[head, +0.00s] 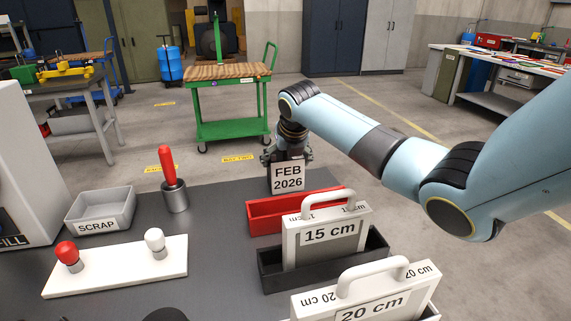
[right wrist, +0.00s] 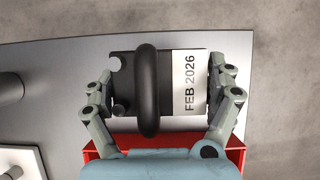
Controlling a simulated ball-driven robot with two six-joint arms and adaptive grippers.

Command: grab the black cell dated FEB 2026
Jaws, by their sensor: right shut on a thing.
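The black cell dated FEB 2026 (head: 288,177) is at the far edge of the dark table, behind the red tray (head: 262,219). Its white date label faces the head camera. My right gripper (head: 287,155) comes down over it from above. In the right wrist view the cell (right wrist: 128,66) shows its black handle and white label, with the fingers of my right gripper (right wrist: 165,90) closed on its two sides. In the head view the gripper partly hides the top of the cell. My left gripper is not in view.
A block labelled 15 cm (head: 328,236) stands in a black tray (head: 270,270), with a 20 cm block (head: 370,300) nearer. A SCRAP bin (head: 101,210), a red-handled tool (head: 170,180) and a white plate with two knobs (head: 120,268) are to the left.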

